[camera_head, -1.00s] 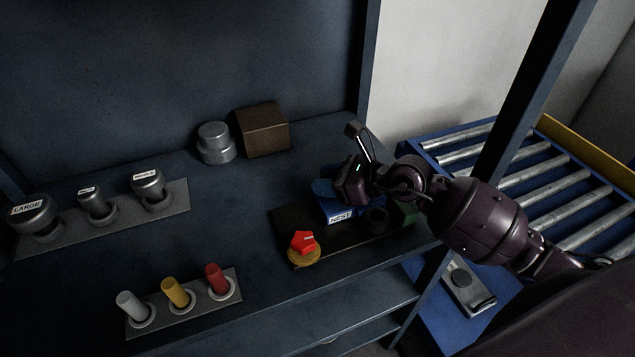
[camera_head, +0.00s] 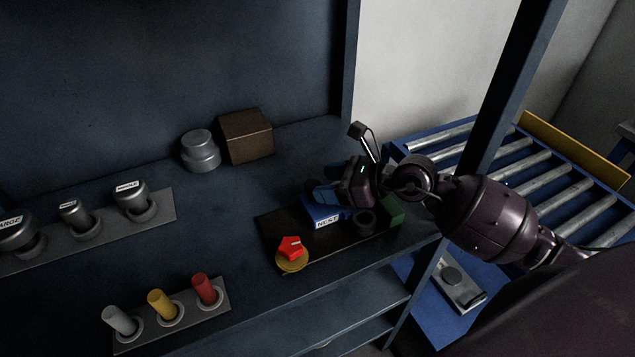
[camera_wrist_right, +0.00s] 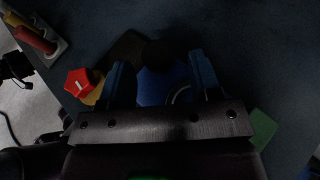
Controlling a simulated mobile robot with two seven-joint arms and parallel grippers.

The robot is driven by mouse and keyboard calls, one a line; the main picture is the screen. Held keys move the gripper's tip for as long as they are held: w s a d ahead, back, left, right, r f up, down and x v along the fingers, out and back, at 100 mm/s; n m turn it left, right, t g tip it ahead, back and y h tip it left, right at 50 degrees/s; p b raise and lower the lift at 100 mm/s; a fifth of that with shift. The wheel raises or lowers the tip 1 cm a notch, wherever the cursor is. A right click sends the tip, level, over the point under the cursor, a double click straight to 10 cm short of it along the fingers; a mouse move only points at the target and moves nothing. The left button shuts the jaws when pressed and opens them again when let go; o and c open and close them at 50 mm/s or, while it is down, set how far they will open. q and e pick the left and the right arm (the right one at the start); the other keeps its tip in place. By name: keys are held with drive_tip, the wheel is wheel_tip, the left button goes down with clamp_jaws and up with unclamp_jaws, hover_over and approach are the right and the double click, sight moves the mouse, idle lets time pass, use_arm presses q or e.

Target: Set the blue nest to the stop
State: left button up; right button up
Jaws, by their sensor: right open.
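The blue nest (camera_head: 322,213), labelled NEST, sits on a dark rail plate (camera_head: 270,228). A green block (camera_head: 393,211), apparently the stop, is at the plate's right end. My right gripper (camera_head: 325,196) is open above the nest in the head view. In the right wrist view its two blue fingers (camera_wrist_right: 162,80) are on either side of the blue nest (camera_wrist_right: 155,88), apart from each other; contact cannot be told. The green block (camera_wrist_right: 263,128) shows at right there. My left gripper is not recognisable in any view.
A red knob (camera_head: 290,246) on a yellow disc (camera_head: 292,262) is at the plate's left end. Coloured pegs (camera_head: 160,304) stand front left, labelled metal pieces (camera_head: 75,215) behind them. A brown block (camera_head: 246,136) and grey cylinder (camera_head: 200,150) stand at the back. A post (camera_head: 500,110) and roller conveyor (camera_head: 540,165) are right.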

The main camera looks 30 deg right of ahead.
drive_tip(key=v, duration=0.7)
drive_tip(key=shift+s+d, duration=0.2)
drive_tip(key=shift+s, duration=0.05)
idle(0.3)
